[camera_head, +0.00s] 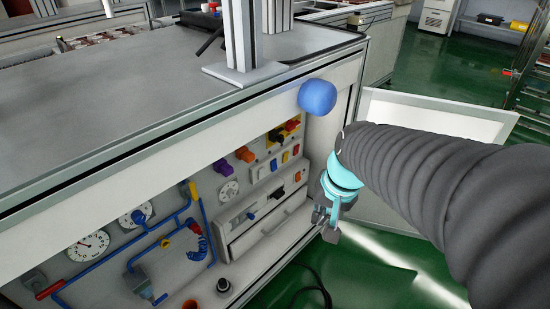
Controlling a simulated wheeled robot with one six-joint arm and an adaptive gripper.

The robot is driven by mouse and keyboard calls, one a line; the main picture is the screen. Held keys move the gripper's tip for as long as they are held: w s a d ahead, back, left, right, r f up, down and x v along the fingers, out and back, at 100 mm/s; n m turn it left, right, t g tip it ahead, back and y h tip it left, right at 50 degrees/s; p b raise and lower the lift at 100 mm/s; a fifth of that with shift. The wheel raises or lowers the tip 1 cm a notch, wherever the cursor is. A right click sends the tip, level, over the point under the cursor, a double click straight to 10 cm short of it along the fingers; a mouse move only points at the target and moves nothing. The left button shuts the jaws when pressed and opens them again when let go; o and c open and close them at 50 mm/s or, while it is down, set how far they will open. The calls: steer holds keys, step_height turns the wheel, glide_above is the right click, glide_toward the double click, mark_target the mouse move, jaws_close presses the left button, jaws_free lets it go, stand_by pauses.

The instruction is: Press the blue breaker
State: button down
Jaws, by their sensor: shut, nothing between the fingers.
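The control panel (205,250) is on the bench front below the worktop. Its small blue switch (250,215) sits on a white box at the panel's right side. A blue knob (138,216) is by a gauge further left. A large rounded blue thing (317,97) shows at the upper right of the bench front. I cannot tell which of these blue things is the breaker. My gripper (328,228) is shut and empty, hanging fingers down to the right of the panel, apart from the blue things.
Blue pipes (95,278) run along the lower left. An open white door (435,112) stands behind my arm. A dark cable (318,285) lies on the green floor.

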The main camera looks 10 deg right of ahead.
steer(key=w+d+f+m+t+y, duration=0.1)
steer(key=w+f+m, duration=0.3)
steer(key=w+m, duration=0.8)
steer(key=w+d+f+m+t+y, duration=0.2)
steer(key=w+d+f+m+t, duration=0.1)
steer(key=w+m, duration=0.9)
steer(key=shift+w+d+f+m+y+b, duration=0.3)
steer(key=shift+w+d+f+b, duration=0.1)
steer(key=shift+d, duration=0.1)
steer(key=b, duration=0.2)
glide_toward(275, 170)
steer(key=shift+x, duration=3.3)
steer(key=shift+f+t, duration=0.2)
steer(key=shift+t, duration=0.1)
